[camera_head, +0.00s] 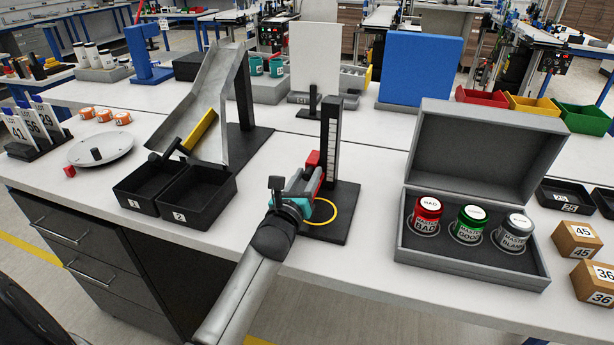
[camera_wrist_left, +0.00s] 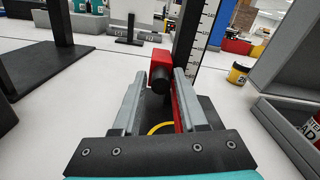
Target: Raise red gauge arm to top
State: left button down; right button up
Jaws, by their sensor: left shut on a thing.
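The gauge has a black upright column (camera_head: 331,120) with a white scale, standing on a black base plate (camera_head: 343,228) with a yellow ring (camera_head: 322,212). Its red gauge arm (camera_head: 313,158) sits on the lower half of the column. In the left wrist view the red arm (camera_wrist_left: 161,56) has a dark round knob (camera_wrist_left: 160,80) facing me. My left gripper (camera_head: 312,177) is at the arm, low over the base, shut on it with a finger on each side of the knob. The fingers hide part of the arm. My right gripper is not in view.
A grey case (camera_head: 477,262) with three labelled cans stands to the right. Two black bins (camera_head: 150,207) and a metal chute (camera_head: 205,95) stand to the left. A white panel (camera_head: 315,55) and a blue panel (camera_head: 420,70) stand behind. Space above the column looks clear.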

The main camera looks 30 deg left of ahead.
aim_at(308, 173)
pick_arm(q)
jog(key=shift+d+r, duration=0.15)
dwell(0.8)
notch_tip(308, 173, up, 14)
jog(key=p, duration=1.3)
jog(key=shift+f, duration=0.2)
jog(key=c, duration=0.7)
grip_release()
jog(key=shift+f, duration=0.15)
jog(key=v, duration=1.5)
jog(key=shift+s+b, duration=0.15)
jog(key=shift+b, duration=0.25)
